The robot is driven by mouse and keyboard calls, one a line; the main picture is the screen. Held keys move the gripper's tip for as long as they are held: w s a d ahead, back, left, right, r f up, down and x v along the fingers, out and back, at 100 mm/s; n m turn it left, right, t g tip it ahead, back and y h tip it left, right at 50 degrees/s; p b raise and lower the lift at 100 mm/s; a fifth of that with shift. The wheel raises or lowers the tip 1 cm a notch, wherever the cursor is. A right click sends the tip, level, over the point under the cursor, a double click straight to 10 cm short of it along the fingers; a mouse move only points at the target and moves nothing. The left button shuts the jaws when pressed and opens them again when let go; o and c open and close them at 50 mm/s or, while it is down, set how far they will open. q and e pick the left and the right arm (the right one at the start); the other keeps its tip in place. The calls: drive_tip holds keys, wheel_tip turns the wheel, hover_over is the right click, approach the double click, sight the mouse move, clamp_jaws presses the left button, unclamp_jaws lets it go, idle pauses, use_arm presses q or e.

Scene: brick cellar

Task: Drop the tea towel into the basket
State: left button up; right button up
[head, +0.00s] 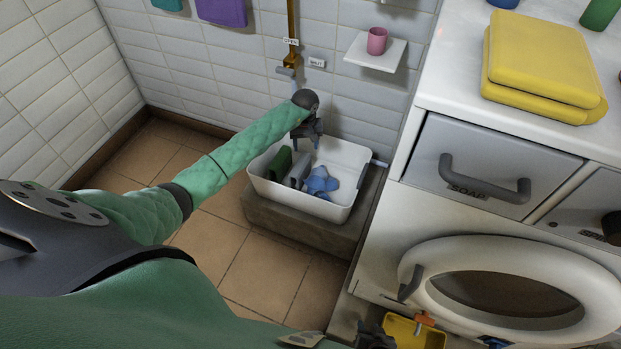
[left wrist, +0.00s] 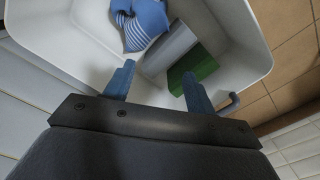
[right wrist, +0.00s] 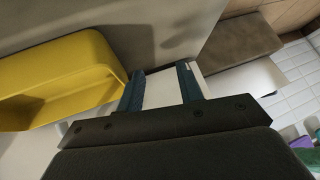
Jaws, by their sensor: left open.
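A blue cloth with white stripes (left wrist: 142,22), which looks like the tea towel, lies crumpled inside a white open tub (head: 338,208). It also shows in the head view (head: 320,183). I take the tub for the basket; its rim and walls also show in the left wrist view (left wrist: 242,70). My right gripper (right wrist: 160,78) is open and empty at the bottom of the head view, beside a yellow bin (right wrist: 60,82).
A green block (left wrist: 195,65) and a grey block (left wrist: 168,48) stand in the tub beside the cloth. The tub rests on a stone ledge (head: 290,225). A white cabinet with a SOAP drawer (head: 485,165) and a round door stands at right; yellow folded items (head: 540,65) lie on top.

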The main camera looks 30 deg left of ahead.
use_arm(q)
drive_tip(key=o, duration=0.7)
use_arm(e)
drive_tip(key=shift+w, duration=0.1)
use_arm(q)
drive_tip(key=shift+r, duration=0.1)
use_arm(e)
drive_tip(key=shift+r, duration=0.1)
drive_tip(key=shift+r+p, duration=0.75)
drive_tip(key=shift+p, duration=0.05)
drive_tip(key=shift+s+r+p, duration=0.2)
drive_tip(key=shift+r+p, duration=0.2)
drive_tip(key=shift+p, duration=0.05)
use_arm(q)
wheel_tip(320, 180, up, 5)
drive_tip(key=shift+r, duration=0.15)
